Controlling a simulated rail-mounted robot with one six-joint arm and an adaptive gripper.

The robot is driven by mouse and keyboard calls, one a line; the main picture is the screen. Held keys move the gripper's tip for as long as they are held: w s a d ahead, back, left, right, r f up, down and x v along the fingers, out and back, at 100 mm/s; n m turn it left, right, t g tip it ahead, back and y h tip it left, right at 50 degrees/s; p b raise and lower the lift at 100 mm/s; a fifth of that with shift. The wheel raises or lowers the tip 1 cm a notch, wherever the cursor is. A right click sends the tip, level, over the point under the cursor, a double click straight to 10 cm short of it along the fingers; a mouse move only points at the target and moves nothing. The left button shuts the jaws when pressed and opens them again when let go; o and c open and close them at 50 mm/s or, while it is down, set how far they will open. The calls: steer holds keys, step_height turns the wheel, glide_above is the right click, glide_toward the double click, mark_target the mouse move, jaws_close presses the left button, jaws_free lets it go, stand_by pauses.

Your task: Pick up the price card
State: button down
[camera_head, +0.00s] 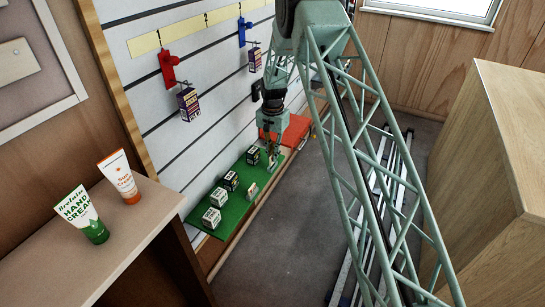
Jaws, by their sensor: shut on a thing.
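My gripper (273,158) is low over the far end of the green shelf (232,222), near its front edge. It is shut on a small pale thing at its fingertips, which looks like the price card (276,161); it is too small to read, and I cannot tell whether it still touches the shelf.
Several small boxes (212,218) stand along the green shelf; one dark-and-white box (253,155) is close beside my gripper. An orange-red shelf (298,130) lies beyond. Boxes hang from red (170,72) and blue (243,32) hooks. Two tubes (82,215) stand on a ledge at left.

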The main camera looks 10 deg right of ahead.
steer(key=s+r+p, duration=0.1)
steer(key=s+p, duration=0.1)
steer(key=s, duration=1.3)
steer(key=shift+s+r, duration=0.15)
steer(key=shift+s, duration=0.1)
stand_by(0.9)
steer(key=s+f+n, duration=0.7)
steer(key=s, duration=0.5)
steer(key=shift+s+f+n, duration=0.15)
steer(key=shift+n, duration=0.25)
